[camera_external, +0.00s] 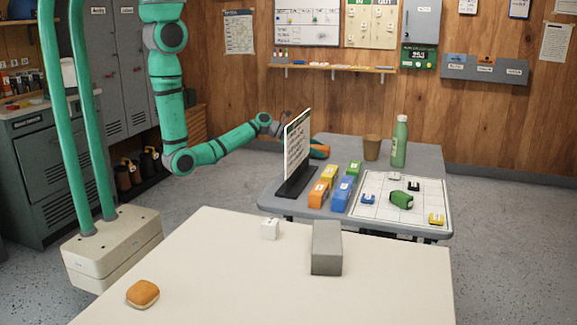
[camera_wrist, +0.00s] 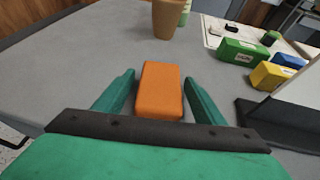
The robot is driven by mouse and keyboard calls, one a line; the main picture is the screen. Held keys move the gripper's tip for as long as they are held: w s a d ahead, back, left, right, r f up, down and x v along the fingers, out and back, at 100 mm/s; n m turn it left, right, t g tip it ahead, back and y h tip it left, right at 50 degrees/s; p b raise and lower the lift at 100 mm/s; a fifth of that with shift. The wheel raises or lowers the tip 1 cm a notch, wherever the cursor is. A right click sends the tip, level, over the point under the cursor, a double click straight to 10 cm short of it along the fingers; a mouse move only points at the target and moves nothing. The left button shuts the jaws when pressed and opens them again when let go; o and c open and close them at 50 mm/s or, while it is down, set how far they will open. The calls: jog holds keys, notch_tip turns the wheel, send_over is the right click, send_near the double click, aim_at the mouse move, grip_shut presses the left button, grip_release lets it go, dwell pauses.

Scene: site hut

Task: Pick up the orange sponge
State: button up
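The orange sponge (camera_wrist: 160,90) is a plain orange block lying on the grey table in the wrist view. My gripper (camera_wrist: 159,76) is open, with one green finger on each side of the block. A narrow gap shows between the block and each fingertip. In the external view, the sign board hides most of my gripper. A bit of orange (camera_external: 321,147) shows just right of the board. Another rounded orange-and-tan piece (camera_external: 143,293) lies on the near white table, far from my gripper.
The upright sign board (camera_external: 297,146) stands close beside my gripper. A brown cup (camera_external: 371,147), a green bottle (camera_external: 399,141), several coloured boxes and a white gridded board (camera_external: 380,210) share the grey table. A grey block (camera_external: 327,248) and white cube (camera_external: 270,229) stand on the near table.

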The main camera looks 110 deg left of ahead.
jog(key=c, duration=0.9)
jog(key=shift+o, duration=0.2)
jog(key=shift+r, duration=0.1)
